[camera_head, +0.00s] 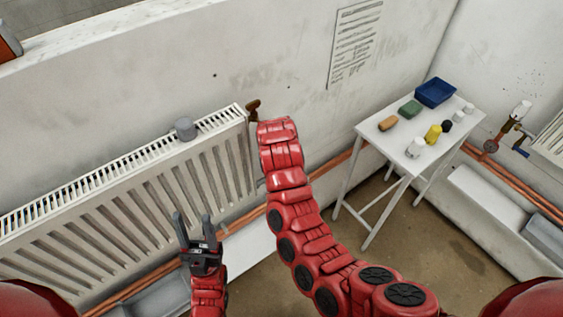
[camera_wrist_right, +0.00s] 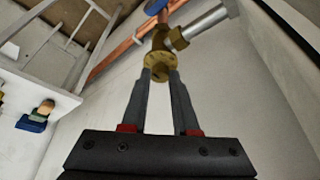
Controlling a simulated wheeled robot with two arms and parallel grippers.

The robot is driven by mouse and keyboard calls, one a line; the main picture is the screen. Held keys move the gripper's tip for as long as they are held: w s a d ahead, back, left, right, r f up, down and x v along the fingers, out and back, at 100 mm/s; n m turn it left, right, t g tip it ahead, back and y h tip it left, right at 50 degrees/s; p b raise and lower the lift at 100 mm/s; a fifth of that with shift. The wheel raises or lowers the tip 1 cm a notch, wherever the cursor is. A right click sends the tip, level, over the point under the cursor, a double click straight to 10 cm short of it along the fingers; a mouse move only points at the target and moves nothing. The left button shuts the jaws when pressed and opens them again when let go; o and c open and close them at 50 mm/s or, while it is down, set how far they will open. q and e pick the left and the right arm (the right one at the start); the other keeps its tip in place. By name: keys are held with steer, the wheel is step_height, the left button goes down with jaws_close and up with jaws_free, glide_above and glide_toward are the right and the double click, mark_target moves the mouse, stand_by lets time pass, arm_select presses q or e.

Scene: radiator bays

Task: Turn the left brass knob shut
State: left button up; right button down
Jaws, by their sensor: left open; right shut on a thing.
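The left radiator (camera_head: 130,185) stands along the wall. A small brass-brown part (camera_head: 253,106) shows at its upper right end, just past the end of my right arm. My right gripper is hidden there in the head view. In the right wrist view, my right gripper (camera_wrist_right: 160,82) has both fingertips on a round brass knob (camera_wrist_right: 160,64), shut on it. The knob joins a brass valve body with a silver pipe (camera_wrist_right: 200,25) and a blue part (camera_wrist_right: 155,6). My left gripper (camera_head: 193,228) is open and empty in front of the radiator, apart from it.
A grey cylinder (camera_head: 185,129) sits on the radiator top. Another valve (camera_head: 507,128) is at far right. Copper pipes (camera_head: 512,184) run low along the wall.

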stand_by(0.5)
steer(key=c, duration=0.7)
jaws_free()
steer(key=shift+s+a+r+b, duration=0.1)
steer(key=shift+r+b, duration=0.2)
steer(key=shift+r, duration=0.1)
steer(key=shift+p+v, duration=1.55)
steer(key=shift+v, duration=6.7)
